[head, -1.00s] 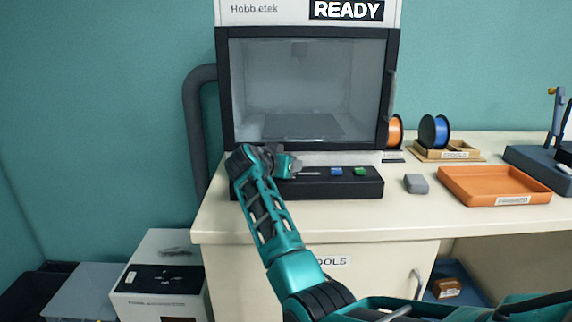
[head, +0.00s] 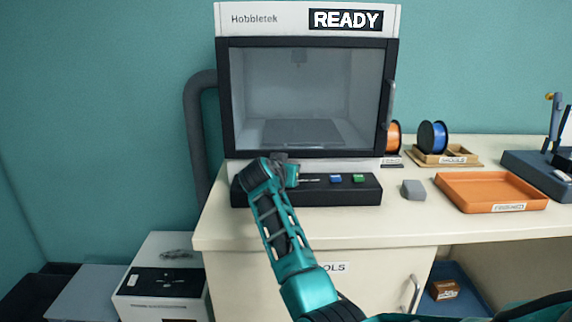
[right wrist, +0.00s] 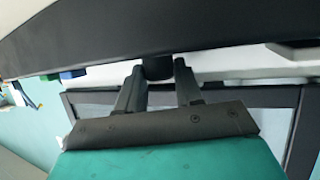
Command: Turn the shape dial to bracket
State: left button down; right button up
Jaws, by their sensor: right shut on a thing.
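The printer (head: 225,90) stands on the bench with READY on its display. Its black control panel (head: 310,194) runs along the front and carries a blue button (head: 335,179) and a green button (head: 358,179). My right gripper (head: 288,172) is at the left part of this panel and hides the shape dial in the head view. In the right wrist view, my right gripper (right wrist: 162,75) has its fingers on both sides of a dark round dial (right wrist: 157,67) on the panel, shut on it. The dial's setting cannot be read. My left gripper is not in view.
A grey block (head: 413,190) and an orange tray (head: 490,207) lie right of the panel. Orange and blue spools (head: 433,137) stand behind them. The printer door is closed, with its handle (head: 391,100) on the right. A white box (head: 160,283) is on the lower left.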

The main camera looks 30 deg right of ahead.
jog(key=n+p, duration=0.1)
jog(key=r+t+y+p, duration=0.1)
jog(key=p, duration=0.1)
jog(key=shift+s+d+n, duration=0.1)
jog(key=shift+s+n, duration=0.05)
jog(key=shift+n, duration=0.25)
jog(key=n+t+y+p, duration=0.1)
jog(key=p, duration=0.1)
jog(key=n+y+p, duration=0.1)
jog(key=p, duration=0.1)
jog(key=shift+s+d+f+t+y, duration=0.1)
jog(key=shift+d+f+t+y, duration=0.1)
jog(key=shift+t+y, duration=0.2)
jog(key=shift+f+n+t+y+p, duration=0.15)
jog(key=shift+n+t+y+p, duration=0.3)
jog(key=shift+n+y, duration=0.3)
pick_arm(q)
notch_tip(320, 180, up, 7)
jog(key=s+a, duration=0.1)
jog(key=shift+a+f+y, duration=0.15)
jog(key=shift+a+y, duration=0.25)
pick_arm(e)
jog(key=shift+d+f+n+t+y, duration=0.1)
jog(key=shift+n+t+y, duration=0.15)
jog(key=shift+n+y, duration=0.5)
pick_arm(q)
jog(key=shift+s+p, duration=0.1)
jog(key=shift+p, duration=0.2)
pick_arm(e)
jog(key=shift+n+y, duration=0.3)
